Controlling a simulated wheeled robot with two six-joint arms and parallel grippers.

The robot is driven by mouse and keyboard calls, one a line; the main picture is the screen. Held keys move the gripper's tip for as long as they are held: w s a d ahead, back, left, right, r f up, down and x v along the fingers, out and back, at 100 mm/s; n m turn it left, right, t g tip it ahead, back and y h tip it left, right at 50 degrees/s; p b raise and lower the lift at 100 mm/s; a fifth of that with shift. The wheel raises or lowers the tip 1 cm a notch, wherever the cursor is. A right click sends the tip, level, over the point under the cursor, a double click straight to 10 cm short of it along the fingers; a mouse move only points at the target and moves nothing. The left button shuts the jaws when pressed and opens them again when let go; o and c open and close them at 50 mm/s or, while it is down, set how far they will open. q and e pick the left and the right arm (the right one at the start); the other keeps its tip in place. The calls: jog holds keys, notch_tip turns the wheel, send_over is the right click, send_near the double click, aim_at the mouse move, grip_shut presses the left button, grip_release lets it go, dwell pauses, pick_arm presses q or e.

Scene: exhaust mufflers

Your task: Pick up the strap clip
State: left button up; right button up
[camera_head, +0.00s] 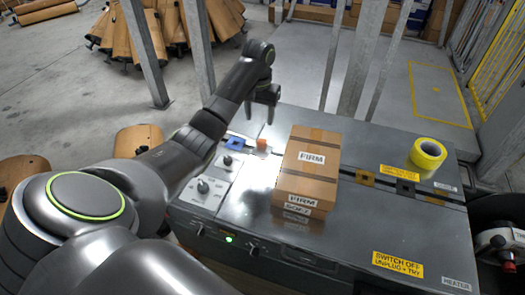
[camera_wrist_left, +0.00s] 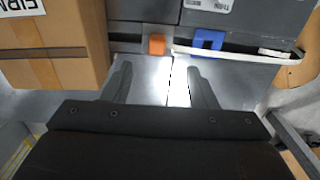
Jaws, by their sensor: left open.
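A small orange block (camera_head: 262,144) sits at the slot along the grey metal bench top, and a blue U-shaped piece (camera_head: 235,143) lies to its left. I cannot tell for sure which small piece is the strap clip. In the left wrist view the orange block (camera_wrist_left: 157,44) and the blue piece (camera_wrist_left: 208,41) lie beyond the fingertips, with a white strip beside them. My left gripper (camera_head: 260,114) points down above the bench near the orange block. Its fingers (camera_wrist_left: 160,82) are apart with nothing between them. My right gripper is not in view.
A cardboard box (camera_head: 308,165) marked FIRM stands on the bench, close beside the left gripper in the wrist view. A yellow tape roll (camera_head: 428,154) lies at the right. Knobs (camera_head: 203,187) are at the bench's left. Grey posts (camera_head: 362,60) rise behind it.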

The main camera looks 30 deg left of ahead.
aim_at(262, 140)
pick_arm(q)
notch_tip(262, 140, down, 3)
jog(key=shift+r+b, duration=0.2)
jog(key=shift+b, duration=0.7)
notch_tip(262, 140, down, 5)
jog(key=shift+r+b, duration=0.2)
jog(key=shift+b, duration=0.7)
jog(key=shift+w+d+f+b, duration=0.1)
jog(key=shift+w+f+b, duration=0.15)
jog(key=shift+f, duration=1.25)
jog(key=shift+w+f+b, duration=0.1)
jog(key=shift+w+f, duration=0.15)
jog(key=shift+f, duration=1.25)
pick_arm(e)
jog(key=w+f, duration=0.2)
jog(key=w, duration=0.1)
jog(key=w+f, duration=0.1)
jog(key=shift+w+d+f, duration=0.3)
pick_arm(q)
jog(key=c, duration=1)
